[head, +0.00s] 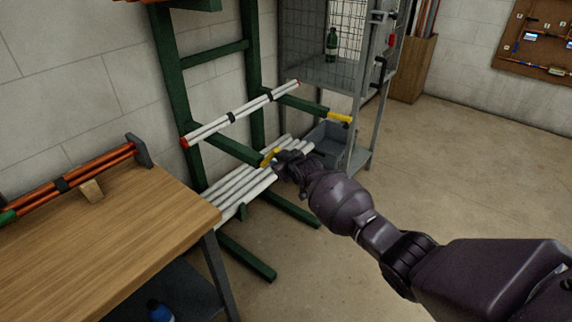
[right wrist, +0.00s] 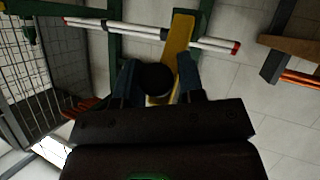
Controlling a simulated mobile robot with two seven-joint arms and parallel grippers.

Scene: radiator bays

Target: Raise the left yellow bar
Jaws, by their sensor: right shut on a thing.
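The left yellow bar (head: 267,159) is at the front end of the rack's left green arm (head: 231,148), partly hidden by my right gripper (head: 281,162). My right gripper is shut on this bar. In the right wrist view the yellow bar (right wrist: 179,42) runs from between my fingers towards the rack, past a dark round part that hides some of it. The right yellow bar (head: 340,118) lies along the end of the other green arm, apart from my gripper. My left gripper is out of view.
White tubes with red ends (head: 240,117) lie across the two green arms. More white tubes (head: 243,184) lie on the lower level, under my gripper. A wooden bench (head: 110,220) stands at the left, a wire cage (head: 345,35) behind. The floor at the right is clear.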

